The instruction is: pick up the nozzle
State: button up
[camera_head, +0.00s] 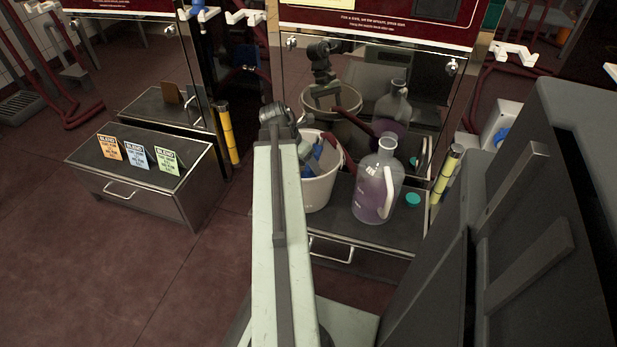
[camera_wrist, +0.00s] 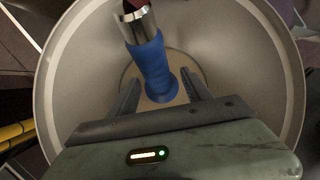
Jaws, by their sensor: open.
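The nozzle (camera_wrist: 152,62) has a blue grip and a shiny metal collar with a dark red hose end at its top. It stands tilted inside a white bucket (camera_wrist: 65,85). My gripper (camera_wrist: 160,90) is open over the bucket, with one finger on either side of the nozzle's lower blue part. I cannot tell whether the fingers touch it. In the head view, blue parts of the nozzle (camera_head: 313,160) show in the bucket (camera_head: 320,190), partly hidden by my arm. The red hose (camera_head: 347,158) leads out over the rim.
Right of the bucket, a jug of purple liquid (camera_head: 376,190) and a teal cap (camera_head: 412,199) stand on the drawer unit (camera_head: 350,236). A mirror-like panel stands behind. Three sign cards (camera_head: 140,156) sit on another drawer unit at left. Floor at lower left is clear.

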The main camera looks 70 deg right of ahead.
jog(key=b+x, duration=0.4)
jog(key=x, duration=0.1)
jog(key=shift+s+d+b, duration=0.1)
jog(key=shift+d+b, duration=0.25)
jog(key=shift+r, duration=0.15)
grip_shut()
notch_tip(320, 180, up, 22)
jog(key=p, duration=2.2)
